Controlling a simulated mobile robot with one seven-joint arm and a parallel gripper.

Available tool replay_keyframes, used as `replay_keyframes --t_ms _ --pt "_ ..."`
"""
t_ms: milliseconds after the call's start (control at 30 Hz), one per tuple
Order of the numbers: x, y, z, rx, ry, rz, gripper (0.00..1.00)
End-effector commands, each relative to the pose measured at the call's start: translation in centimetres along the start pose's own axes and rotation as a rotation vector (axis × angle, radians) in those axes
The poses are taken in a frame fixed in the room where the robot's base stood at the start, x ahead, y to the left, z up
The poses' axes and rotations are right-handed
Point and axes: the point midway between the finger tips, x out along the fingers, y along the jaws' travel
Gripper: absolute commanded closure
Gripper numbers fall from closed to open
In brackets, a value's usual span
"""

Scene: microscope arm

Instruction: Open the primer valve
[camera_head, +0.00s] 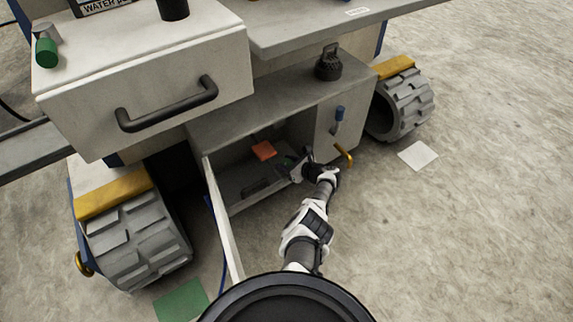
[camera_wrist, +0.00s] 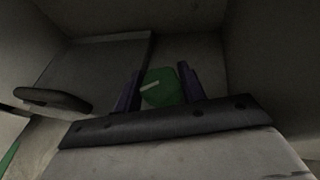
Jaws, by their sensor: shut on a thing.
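A round green knob (camera_wrist: 160,88) with a pale line across its face, which looks like the primer valve, sits inside the low open compartment (camera_head: 240,196) of the wheeled cart. A bit of green (camera_head: 288,160) shows beside my gripper in the head view. My gripper (camera_head: 293,168) reaches into the compartment from the front right. In the wrist view, its two dark fingers (camera_wrist: 161,87) stand on either side of the knob and are shut on it. The wrist view is dark, and the knob's body behind its face is hidden.
The compartment's pale door (camera_head: 222,215) hangs open on the left. An orange block (camera_head: 263,150) and a dark handle (camera_wrist: 52,100) are near. A blue-tipped lever (camera_head: 338,118) and yellow handle (camera_head: 344,155) are on the right panel. A drawer (camera_head: 150,90) overhangs left. Floor at right is mostly clear.

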Motion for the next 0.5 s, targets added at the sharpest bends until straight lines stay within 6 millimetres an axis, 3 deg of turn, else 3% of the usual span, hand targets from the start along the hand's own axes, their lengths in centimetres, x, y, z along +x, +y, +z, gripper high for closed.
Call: replay_keyframes --t_ms 267,300,433,500 --pt "-0.01 0.05 -0.06 0.000 0.001 0.001 0.83" --pt "-0.01 0.05 -0.06 0.000 0.001 0.001 0.56" --pt "0.00 0.04 -0.05 0.000 0.001 0.000 0.39" --pt "0.00 0.03 -0.04 0.000 0.001 0.000 0.38"
